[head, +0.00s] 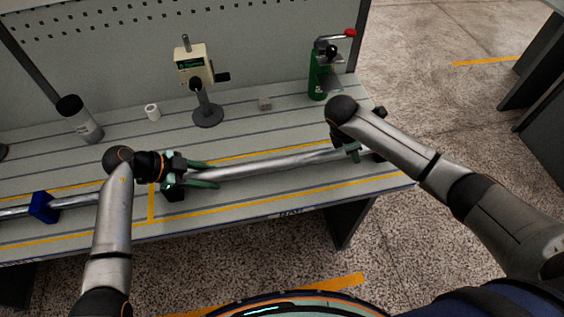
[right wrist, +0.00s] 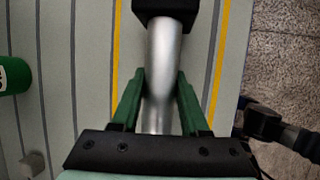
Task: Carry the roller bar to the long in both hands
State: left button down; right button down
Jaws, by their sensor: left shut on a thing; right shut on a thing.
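The roller bar (head: 270,165) is a long silver bar with dark end blocks, lying roughly left to right over the front part of the bench. My left gripper (head: 205,174), with green fingers, is shut on it near its left end. My right gripper (head: 352,150) is shut on it near its right end, partly hidden by my own arm. In the right wrist view the bar (right wrist: 164,52) runs between the two green fingers (right wrist: 157,105), with a black block at its far end. I cannot tell whether the bar touches the bench or hangs just above it.
The bench (head: 245,130) has grey and yellow lines. A blue block (head: 44,206) with a silver rod is at left. A dark-capped canister (head: 82,122), a white roll (head: 152,111), a cream device on a stand (head: 194,68), a small grey cube (head: 265,103) and a green device (head: 320,75) stand behind.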

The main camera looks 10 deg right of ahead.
dwell(0.6)
pick_arm(q)
jog(key=shift+w+r, duration=0.15)
jog(key=shift+r, duration=0.05)
pick_arm(e)
jog(key=shift+w+r, duration=0.1)
jog(key=shift+r, duration=0.1)
